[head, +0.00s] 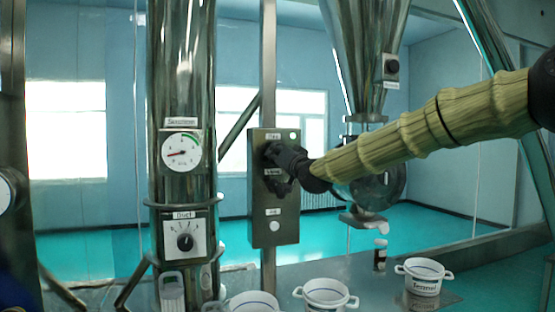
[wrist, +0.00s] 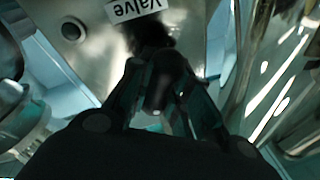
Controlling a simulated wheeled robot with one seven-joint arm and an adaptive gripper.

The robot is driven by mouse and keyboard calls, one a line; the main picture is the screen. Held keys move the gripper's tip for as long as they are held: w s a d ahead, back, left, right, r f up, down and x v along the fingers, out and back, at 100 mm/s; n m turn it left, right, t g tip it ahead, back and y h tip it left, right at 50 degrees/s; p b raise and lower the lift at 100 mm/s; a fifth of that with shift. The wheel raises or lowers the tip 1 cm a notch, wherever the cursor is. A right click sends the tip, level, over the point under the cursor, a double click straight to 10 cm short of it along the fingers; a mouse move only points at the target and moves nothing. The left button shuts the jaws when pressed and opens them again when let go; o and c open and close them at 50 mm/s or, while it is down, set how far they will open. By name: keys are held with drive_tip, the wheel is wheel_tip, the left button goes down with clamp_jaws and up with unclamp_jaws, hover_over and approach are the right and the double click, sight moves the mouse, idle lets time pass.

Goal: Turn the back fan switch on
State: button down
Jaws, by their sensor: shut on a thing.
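A grey metal control panel (head: 262,225) stands on a post in the middle of the head view. It carries a small top label (head: 273,136) too blurred to read surely, and a green light (head: 293,136). My gripper (head: 278,160) is at the upper part of the panel, its fingers against it. In the wrist view my gripper (wrist: 160,105) is shut on a black knob (wrist: 155,85) between its fingers. The "Valve" label (wrist: 138,8) shows upside down just past the knob. My fingers hide much of the knob, so its setting cannot be told.
A dial gauge (head: 181,153) and a "Duct" knob (head: 184,240) are on the steel column at left. A steel hopper (head: 365,50) hangs at right. Several white pots, one a white pot (head: 424,267), stand on the surface below. A white button (head: 275,226) is low on the panel.

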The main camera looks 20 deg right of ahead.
idle(0.4)
drive_tip(key=c, duration=1.3)
unclamp_jaws()
drive_tip(key=shift+d, duration=0.1)
drive_tip(key=v, duration=1.2)
